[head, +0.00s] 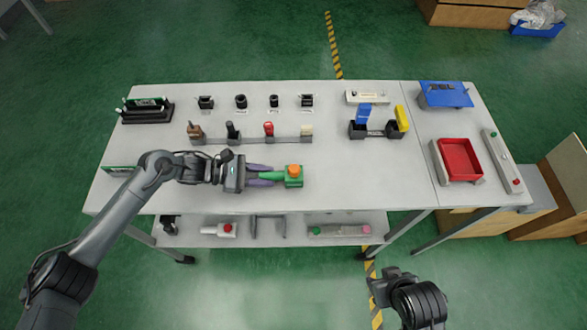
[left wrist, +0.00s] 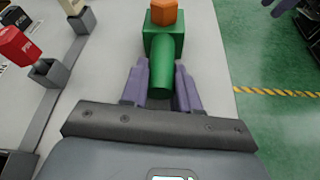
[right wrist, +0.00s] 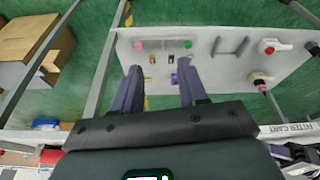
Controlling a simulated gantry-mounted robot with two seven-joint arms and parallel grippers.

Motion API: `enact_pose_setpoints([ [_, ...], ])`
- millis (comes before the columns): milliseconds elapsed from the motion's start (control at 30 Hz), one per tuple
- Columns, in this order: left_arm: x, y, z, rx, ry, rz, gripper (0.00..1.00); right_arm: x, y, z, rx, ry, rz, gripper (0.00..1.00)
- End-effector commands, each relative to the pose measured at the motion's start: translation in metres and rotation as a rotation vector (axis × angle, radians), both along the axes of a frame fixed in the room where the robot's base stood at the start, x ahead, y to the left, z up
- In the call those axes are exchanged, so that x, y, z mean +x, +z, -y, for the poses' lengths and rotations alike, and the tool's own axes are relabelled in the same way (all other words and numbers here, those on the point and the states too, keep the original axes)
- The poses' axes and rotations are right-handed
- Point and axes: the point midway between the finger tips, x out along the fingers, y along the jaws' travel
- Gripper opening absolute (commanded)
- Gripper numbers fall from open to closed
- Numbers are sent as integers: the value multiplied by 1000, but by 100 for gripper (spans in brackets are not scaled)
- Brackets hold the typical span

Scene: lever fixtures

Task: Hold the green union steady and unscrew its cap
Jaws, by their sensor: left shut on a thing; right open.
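The green union (head: 293,178) lies on the table near its front edge, with a round green body (left wrist: 161,75) running from a square green block. Its orange cap (head: 294,169) sits on the block's top; the cap also shows in the left wrist view (left wrist: 164,12). My left gripper (head: 268,176) is shut on the union's round body, with one purple finger on each side of it, as the left wrist view (left wrist: 160,85) shows. My right gripper (right wrist: 156,85) is open and empty, away from the union, in front of the table. In the head view its fingers are hard to make out.
A row of lever fixtures (head: 252,141) stands behind the union. A black double holder with blue and yellow pieces (head: 377,131) is at the right. A red tray (head: 460,159) lies further right. A lower shelf (head: 275,228) holds parts. The tabletop right of the union is clear.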

Motion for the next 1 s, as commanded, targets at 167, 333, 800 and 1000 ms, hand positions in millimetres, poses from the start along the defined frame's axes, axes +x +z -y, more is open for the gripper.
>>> enact_pose_setpoints([
  [167,0,0,0,0,0,0,0,4,1,-3,4,10,12,66],
  [333,0,0,0,0,0,0,0,28,7,-22,7,101,80,66],
  [800,0,0,0,0,0,0,0,158,99,-202,-75,837,664,66],
  [1000,0,0,0,0,0,0,0,175,159,-302,-194,1233,987,66],
])
